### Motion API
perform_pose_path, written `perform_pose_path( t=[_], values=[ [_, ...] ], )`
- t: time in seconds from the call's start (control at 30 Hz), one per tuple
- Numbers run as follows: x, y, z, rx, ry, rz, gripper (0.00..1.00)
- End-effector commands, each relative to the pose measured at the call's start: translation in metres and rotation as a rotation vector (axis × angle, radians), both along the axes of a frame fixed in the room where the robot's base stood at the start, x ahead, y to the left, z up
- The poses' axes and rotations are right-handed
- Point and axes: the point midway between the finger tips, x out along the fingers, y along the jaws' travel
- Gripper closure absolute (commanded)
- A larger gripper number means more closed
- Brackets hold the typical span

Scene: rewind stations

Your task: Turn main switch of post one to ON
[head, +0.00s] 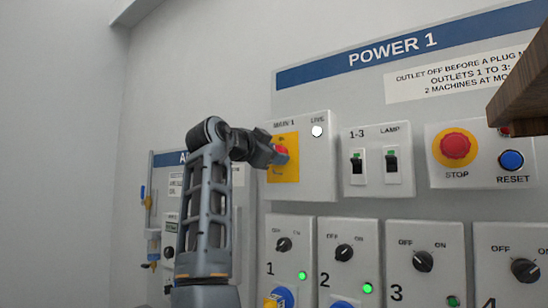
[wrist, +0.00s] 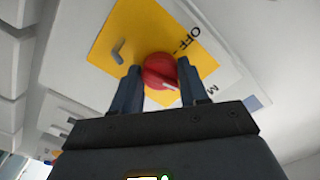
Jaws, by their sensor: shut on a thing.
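The main switch is a red rotary knob (wrist: 162,72) on a yellow plate (head: 285,168), on the grey box labelled MAIN 1 (head: 317,172) under the POWER 1 sign. My gripper (wrist: 160,84) has its two fingers on either side of the knob and is shut on it. In the head view, my gripper (head: 274,154) covers part of the knob. The wrist view shows an OFF label beside the knob and a pale mark on the knob's rim. The ON label is not readable there. The LIVE lamp (head: 317,131) on the box looks white.
To the right are the 1-3 and LAMP switches (head: 374,163), a red STOP button (head: 455,146) and a blue RESET button (head: 511,160). Below are several outlet boxes with black knobs (head: 344,252). A brown wooden edge (head: 520,95) juts in at the upper right.

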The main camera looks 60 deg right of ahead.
Motion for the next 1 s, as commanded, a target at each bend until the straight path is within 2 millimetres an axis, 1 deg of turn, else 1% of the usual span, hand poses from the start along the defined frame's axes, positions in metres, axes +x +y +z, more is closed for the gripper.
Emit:
perform_pose_path(
  t=[0.2, 0.4, 0.97, 1.0],
  values=[
    [0.0, -0.0006, -0.0006, -0.007, -0.129, 0.0, 0.87],
    [0.0001, -0.0008, -0.0004, -0.011, -0.199, 0.001, 0.87],
    [0.0, -0.0011, -0.0001, -0.012, -0.232, 0.0, 0.87],
    [0.0, -0.0012, -0.0001, -0.012, -0.232, 0.0, 0.56]
  ],
)
